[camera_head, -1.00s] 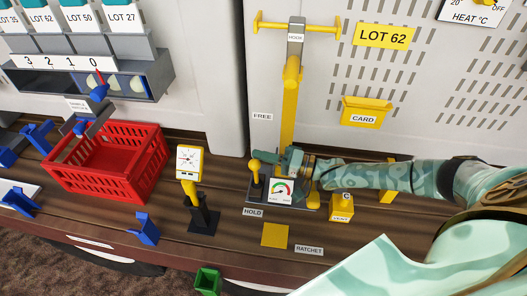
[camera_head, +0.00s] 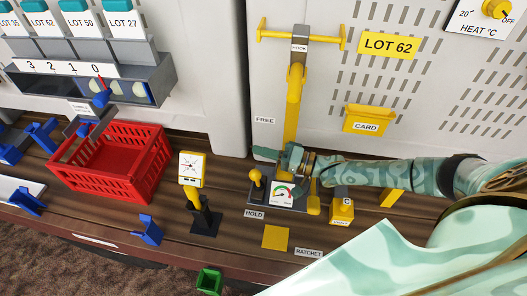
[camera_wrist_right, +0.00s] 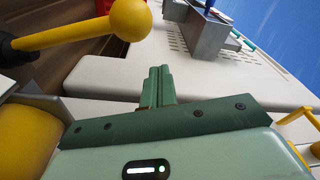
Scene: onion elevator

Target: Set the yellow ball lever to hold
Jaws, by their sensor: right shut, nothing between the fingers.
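The yellow ball lever (camera_head: 256,175) stands on a dark grey base plate (camera_head: 263,206), beneath the FREE label (camera_head: 264,120) and above the HOLD label (camera_head: 254,214). Its yellow ball (camera_wrist_right: 130,18) fills the upper left of the right wrist view. My right gripper (camera_head: 258,152) is shut and empty, its fingers pointing left just above and behind the ball in the head view. In the right wrist view its closed fingertips (camera_wrist_right: 159,72) are to the right of the ball, apart from it in the picture; I cannot tell the exact gap. My left gripper is not in view.
A white gauge (camera_head: 282,195) sits on the base plate, and a yellow post (camera_head: 291,112) rises behind it. A yellow block marked C (camera_head: 342,208) stands right of it. A gauge on a stand (camera_head: 192,170) and a red crate (camera_head: 147,180) are left.

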